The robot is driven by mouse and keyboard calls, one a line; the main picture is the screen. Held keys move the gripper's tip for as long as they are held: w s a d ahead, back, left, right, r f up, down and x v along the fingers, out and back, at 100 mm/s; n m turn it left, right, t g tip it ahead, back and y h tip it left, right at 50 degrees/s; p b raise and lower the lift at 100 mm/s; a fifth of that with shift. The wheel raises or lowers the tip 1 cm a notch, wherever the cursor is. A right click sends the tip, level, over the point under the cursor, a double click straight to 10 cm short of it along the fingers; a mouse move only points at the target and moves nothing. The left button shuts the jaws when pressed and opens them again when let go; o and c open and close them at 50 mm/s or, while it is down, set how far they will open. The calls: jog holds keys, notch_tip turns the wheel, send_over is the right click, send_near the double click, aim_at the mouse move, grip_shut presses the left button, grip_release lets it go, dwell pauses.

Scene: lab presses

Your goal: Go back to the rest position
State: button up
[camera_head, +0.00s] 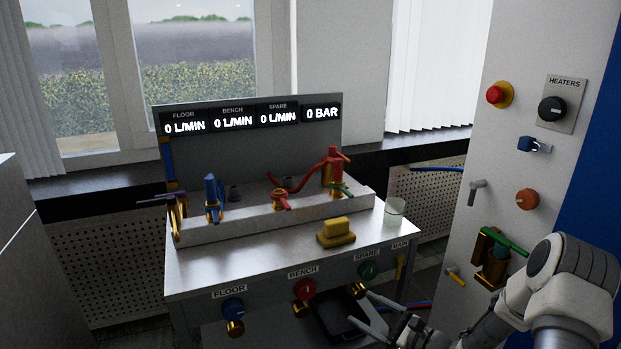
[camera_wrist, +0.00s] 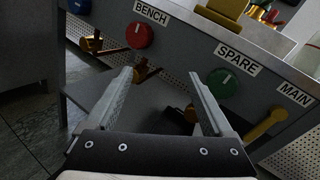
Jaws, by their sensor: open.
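My gripper (camera_head: 370,312) is in front of the metal bench (camera_head: 215,272), low by its front panel, below the green SPARE knob (camera_head: 368,270). In the wrist view my gripper (camera_wrist: 165,92) has its two fingers spread wide with nothing between them. The red BENCH knob (camera_wrist: 139,35) is beyond and left of the fingers. The SPARE knob (camera_wrist: 222,82) is beyond the right finger. The yellow MAIN lever (camera_wrist: 266,124) is further right. No finger visibly grips a knob.
On the bench top are a yellow block (camera_head: 336,233), a clear cup (camera_head: 395,212) and a manifold with coloured valves. A blue FLOOR knob (camera_head: 233,308) is at the panel's left. A white panel with a HEATERS knob (camera_head: 552,108) stands on the right, near my arm. A black tray (camera_head: 340,318) is below the panel.

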jog(key=s+a+r+n+g+h, duration=0.1)
jog(key=s+a+r+n+g, duration=0.45)
jog(key=s+r+n, duration=0.2)
jog(key=s+a+r+n+g+h, duration=0.2)
jog(key=s+a+r+n+g, duration=0.2)
jog(key=s+r+n+g, duration=0.3)
jog(key=s+d+r+n+t+h, duration=0.35)
jog(key=s+r+h, duration=0.2)
jog(key=s, duration=0.25)
jog(key=s+d+r+n+t+h, duration=0.3)
jog(key=s+d+r+n+h, duration=0.15)
jog(key=s+r, duration=0.2)
notch_tip(320, 180, up, 24)
jog(key=s+d+p, duration=0.1)
jog(key=p, duration=2.4)
jog(key=shift+r+n, duration=0.25)
jog(key=shift+n, duration=0.1)
